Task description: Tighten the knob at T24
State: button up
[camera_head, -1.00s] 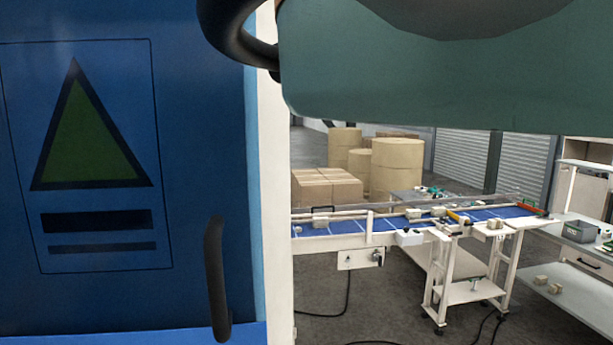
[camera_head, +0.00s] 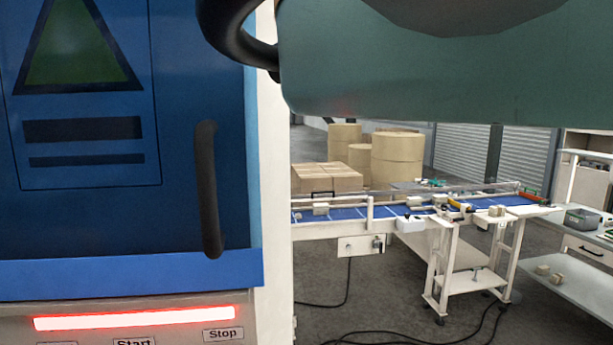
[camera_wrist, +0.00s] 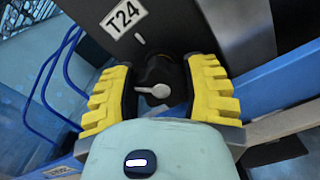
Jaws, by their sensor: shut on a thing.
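In the wrist view, the T24 label (camera_wrist: 124,17) is a white tag with black letters on a dark grey panel. Below it is a dark round knob (camera_wrist: 164,76) with a pale pointer (camera_wrist: 153,91). The yellow ridged fingers of my gripper (camera_wrist: 160,88) stand on both sides of the knob and are shut on it. The back of the knob is shaded, so its seat on the panel is hard to see. In the head view the gripper, knob and label are not seen.
In the head view, a blue cabinet door (camera_head: 80,225) with a black handle (camera_head: 207,190) fills the left. Below it is a lit red bar (camera_head: 135,318) above Start and Stop labels. A conveyor (camera_head: 345,213) stands at right. Blue cables (camera_wrist: 52,75) hang at left in the wrist view.

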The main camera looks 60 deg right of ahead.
jog(key=shift+s+r, duration=0.1)
jog(key=shift+r, duration=0.05)
jog(key=o, duration=0.7)
jog(key=shift+o, duration=1.4)
jog(key=shift+a, duration=0.1)
jog(key=v, duration=1.2)
